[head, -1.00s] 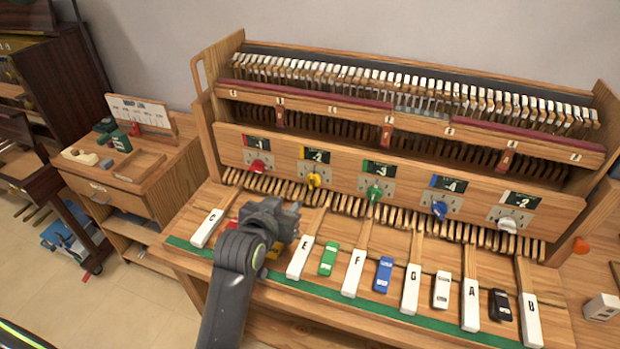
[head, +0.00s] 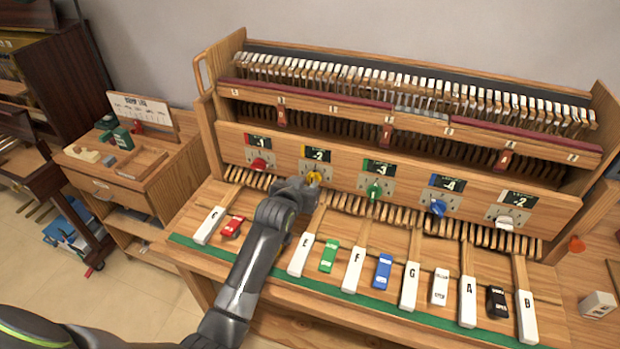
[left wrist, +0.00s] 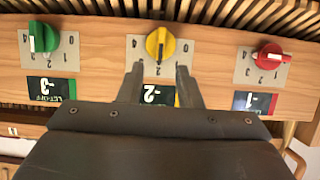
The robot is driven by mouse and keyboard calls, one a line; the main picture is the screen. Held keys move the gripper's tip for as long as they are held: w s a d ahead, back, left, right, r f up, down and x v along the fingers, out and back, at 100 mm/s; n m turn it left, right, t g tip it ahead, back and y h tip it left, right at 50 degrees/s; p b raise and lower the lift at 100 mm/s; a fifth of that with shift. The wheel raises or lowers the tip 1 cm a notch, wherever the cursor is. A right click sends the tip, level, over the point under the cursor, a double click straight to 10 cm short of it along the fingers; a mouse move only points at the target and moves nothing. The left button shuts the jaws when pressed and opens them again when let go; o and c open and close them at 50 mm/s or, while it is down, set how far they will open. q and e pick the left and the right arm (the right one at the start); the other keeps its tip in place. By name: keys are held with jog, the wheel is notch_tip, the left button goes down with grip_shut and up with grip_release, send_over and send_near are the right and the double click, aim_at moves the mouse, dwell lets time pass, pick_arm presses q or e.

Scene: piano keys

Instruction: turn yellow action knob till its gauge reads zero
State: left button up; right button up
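The yellow knob (head: 314,178) sits on its dial plate on the wooden front panel, second from the left in the head view. Its dark gauge (head: 316,155) above shows what looks like -2. In the left wrist view the scene is upside down; the yellow knob (left wrist: 160,43) is upright on a plate numbered around it, and its gauge (left wrist: 158,93) is partly covered by my gripper. My left gripper (head: 308,187) is close to the knob. Its two fingers (left wrist: 161,72) are apart, on either side of the knob's line, with nothing visibly held between them. My right gripper is out of view.
A red knob (head: 259,164) and a green knob (head: 374,192) flank the yellow one. Blue (head: 438,208) and white (head: 505,223) knobs are farther right. Lettered keys stand below, including key E (head: 301,254). A row of wooden slats runs just under the panel.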

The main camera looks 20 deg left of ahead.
aim_at(312, 178)
pick_arm(q)
jog(key=shift+x, duration=2.1)
jog(key=shift+c, duration=0.4)
grip_shut()
